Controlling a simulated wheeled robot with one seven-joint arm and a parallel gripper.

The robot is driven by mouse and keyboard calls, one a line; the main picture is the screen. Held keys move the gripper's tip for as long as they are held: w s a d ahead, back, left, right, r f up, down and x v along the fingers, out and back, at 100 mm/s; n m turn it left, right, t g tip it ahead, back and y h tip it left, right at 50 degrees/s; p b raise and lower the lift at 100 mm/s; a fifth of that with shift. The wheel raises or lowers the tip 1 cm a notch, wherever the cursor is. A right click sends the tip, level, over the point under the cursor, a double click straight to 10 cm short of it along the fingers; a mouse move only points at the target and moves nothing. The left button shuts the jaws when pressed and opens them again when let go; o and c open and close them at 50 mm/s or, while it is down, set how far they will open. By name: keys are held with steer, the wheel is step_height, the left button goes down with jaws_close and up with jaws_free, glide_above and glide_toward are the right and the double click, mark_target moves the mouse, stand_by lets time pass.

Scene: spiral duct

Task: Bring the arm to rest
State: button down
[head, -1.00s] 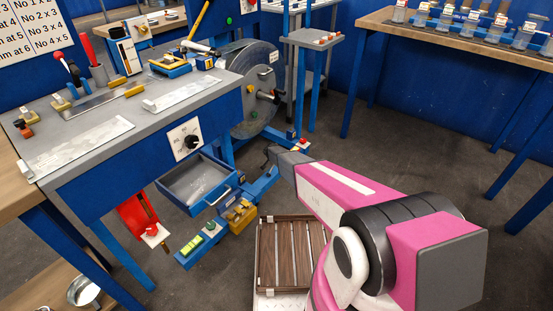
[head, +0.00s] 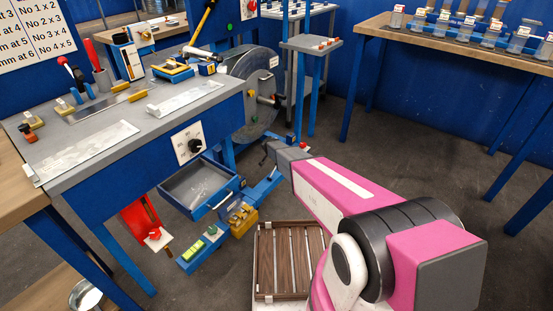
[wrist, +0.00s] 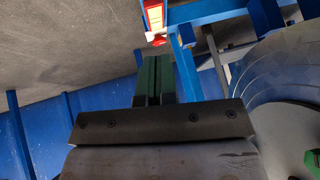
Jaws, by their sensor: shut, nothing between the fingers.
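My gripper (head: 268,153) shows small and dark at the far end of my pink arm in the head view, partly hidden by the wrist. It is in front of the large grey disc of the machine (head: 258,84), to the right of the open drawer. In the wrist view my gripper (wrist: 157,75) has its two dark green fingers side by side, closed together with nothing between them. The grey disc (wrist: 290,75) fills the right side of that view.
A blue-framed bench (head: 90,165) with tools stands at left, its drawer (head: 205,190) pulled out. A slatted wooden crate (head: 290,258) lies on the floor beside my arm. A table (head: 450,42) with jars stands at the back right. Open floor (head: 420,155) lies between.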

steer(key=shift+v, duration=1.1)
steer(key=shift+w+d+r, duration=0.1)
steer(key=s+d+r+n+g, duration=0.2)
steer(key=s+d+r, duration=0.3)
steer(key=s, duration=0.7)
steer(key=s+d+r+n+g+y, duration=0.1)
steer(key=s+d+r+n+g, duration=0.1)
steer(key=s+d+r, duration=0.3)
steer(key=s+d+r+n+g+y, duration=0.1)
steer(key=s+d+r+n+g, duration=0.1)
steer(key=s+d+r, duration=0.4)
steer(key=s+r, duration=0.2)
steer(key=s, duration=0.5)
steer(key=s+r+g, duration=0.1)
steer(key=s+r, duration=0.2)
steer(key=s, duration=0.4)
steer(key=shift+s+r+n, duration=0.2)
steer(key=shift+r+n, duration=0.1)
steer(key=shift+n, duration=0.1)
